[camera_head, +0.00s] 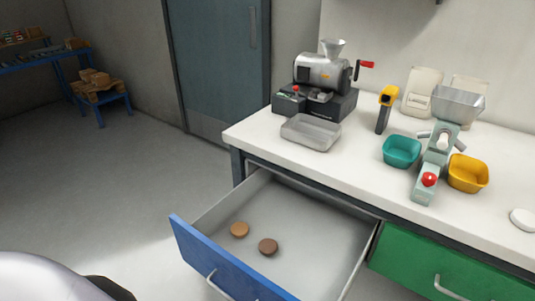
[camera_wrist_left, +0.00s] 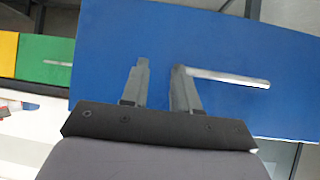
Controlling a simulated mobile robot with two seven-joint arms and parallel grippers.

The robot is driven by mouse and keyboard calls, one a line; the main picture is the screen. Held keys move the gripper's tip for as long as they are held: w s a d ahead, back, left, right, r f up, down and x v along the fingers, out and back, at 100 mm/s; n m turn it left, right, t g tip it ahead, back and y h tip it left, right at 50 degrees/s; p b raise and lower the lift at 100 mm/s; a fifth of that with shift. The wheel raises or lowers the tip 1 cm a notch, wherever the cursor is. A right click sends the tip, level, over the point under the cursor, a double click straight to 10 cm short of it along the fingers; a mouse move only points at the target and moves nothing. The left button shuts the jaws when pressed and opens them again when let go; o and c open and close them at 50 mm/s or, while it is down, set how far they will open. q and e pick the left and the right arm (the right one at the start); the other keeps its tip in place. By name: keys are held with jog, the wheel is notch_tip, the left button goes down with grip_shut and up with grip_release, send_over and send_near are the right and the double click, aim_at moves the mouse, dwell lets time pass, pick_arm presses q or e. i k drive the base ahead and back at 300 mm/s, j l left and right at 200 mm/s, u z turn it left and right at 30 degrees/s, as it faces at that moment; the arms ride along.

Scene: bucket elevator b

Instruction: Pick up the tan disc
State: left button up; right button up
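The tan disc (camera_head: 239,229) lies flat on the floor of the open drawer (camera_head: 318,222), towards its front left. A darker brown disc (camera_head: 268,246) lies close to its right, apart from it. In the left wrist view, my left gripper (camera_wrist_left: 158,68) has its two fingers apart with nothing between them. It faces the blue drawer front (camera_wrist_left: 225,35), and the handle's (camera_wrist_left: 230,78) near end meets the right finger in the picture. I cannot tell whether they touch. The left gripper's fingers are not visible in the head view. My right gripper is in neither view.
A closed green drawer (camera_head: 430,262) is on the right. The worktop (camera_head: 350,165) holds a grinder (camera_head: 325,75), a metal tray (camera_head: 311,132), a teal bin (camera_head: 401,152), a yellow bin (camera_head: 468,174) and a pale green machine (camera_head: 435,160). The floor left of the drawer is clear.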

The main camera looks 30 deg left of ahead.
aim_at(239, 230)
jog(key=k+j+u, duration=0.1)
jog(key=j+u, duration=0.15)
jog(key=u, duration=0.15)
jog(key=j+u, duration=0.25)
jog(key=u, duration=0.15)
